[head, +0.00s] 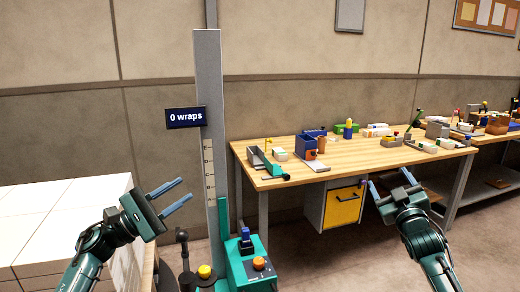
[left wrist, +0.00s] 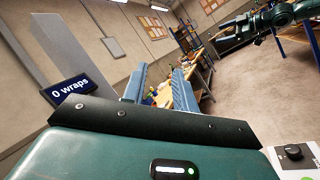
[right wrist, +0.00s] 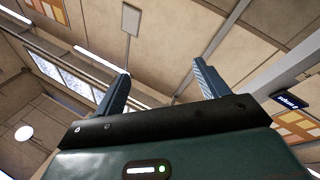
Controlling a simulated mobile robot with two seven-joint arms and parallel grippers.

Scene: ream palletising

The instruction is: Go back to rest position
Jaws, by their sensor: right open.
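My left gripper (head: 176,196) is raised at the left in the head view, between the white stack and the grey mast. Its two blue fingers stand apart with nothing between them; they also show apart in the left wrist view (left wrist: 160,88). My right gripper (head: 391,184) is raised at the right, in front of the workbench. Its fingers are spread and empty, and the right wrist view (right wrist: 160,88) shows only wall and ceiling beyond them. Neither gripper touches anything that I can see.
A stack of white blocks (head: 60,215) stands at the left. A grey mast (head: 210,100) with a "0 wraps" sign (head: 185,117) rises from a teal machine (head: 245,268). A wooden workbench (head: 350,160) carries several small items. A yellow-front drawer (head: 343,207) sits below. Floor shows between machine and right arm.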

